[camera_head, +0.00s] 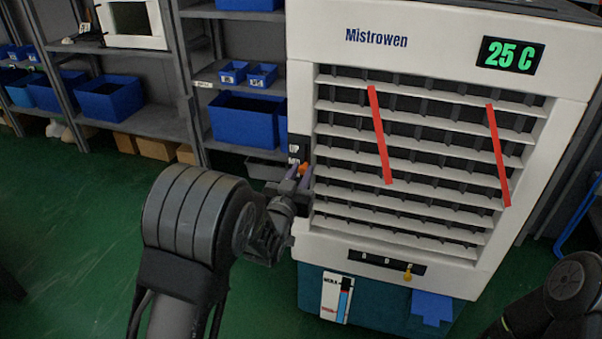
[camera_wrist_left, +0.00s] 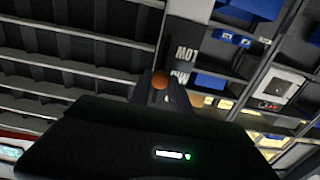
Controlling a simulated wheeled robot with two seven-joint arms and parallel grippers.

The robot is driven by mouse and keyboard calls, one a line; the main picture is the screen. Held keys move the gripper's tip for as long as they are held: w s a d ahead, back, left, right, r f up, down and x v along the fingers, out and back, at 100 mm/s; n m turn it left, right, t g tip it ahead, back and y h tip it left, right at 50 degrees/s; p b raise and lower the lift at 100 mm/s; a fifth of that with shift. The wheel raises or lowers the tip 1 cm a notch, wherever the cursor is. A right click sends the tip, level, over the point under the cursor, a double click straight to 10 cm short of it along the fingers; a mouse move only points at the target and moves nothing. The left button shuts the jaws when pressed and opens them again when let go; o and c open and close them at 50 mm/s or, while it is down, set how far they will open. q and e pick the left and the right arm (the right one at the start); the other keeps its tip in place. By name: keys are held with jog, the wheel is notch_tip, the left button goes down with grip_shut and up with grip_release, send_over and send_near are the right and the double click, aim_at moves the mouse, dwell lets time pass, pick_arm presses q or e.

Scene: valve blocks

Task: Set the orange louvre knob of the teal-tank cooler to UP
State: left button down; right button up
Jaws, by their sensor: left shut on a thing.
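The cooler (camera_head: 345,60) is white with the name Mistrowen and a teal tank (camera_head: 312,287) at its base. Its orange louvre knob (camera_head: 304,169) sits on a dark label strip (camera_head: 294,150) at the left edge of the front. My left gripper (camera_head: 297,183) is at the knob, its fingers closed around it. In the left wrist view the orange knob (camera_wrist_left: 160,79) shows between the fingertips, beside a plate with partly visible lettering (camera_wrist_left: 183,62). The fingers cover part of the knob, so its exact setting cannot be told. My right gripper is out of view.
Louvre slats (camera_head: 420,150) with two slanted red ribbons (camera_head: 380,135) fill the cooler's front. A display (camera_head: 511,56) reads 25 C. A yellow knob (camera_head: 407,273) is on a lower panel. Shelves with blue bins (camera_head: 245,120) stand at the left; green floor is open there.

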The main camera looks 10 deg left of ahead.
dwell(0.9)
pick_arm(q)
notch_tip(320, 180, up, 5)
jog(key=shift+f+p, duration=0.2)
jog(key=shift+p, duration=0.8)
jog(key=c, duration=1.3)
grip_release()
jog(key=shift+o, duration=0.3)
jog(key=shift+s, duration=0.1)
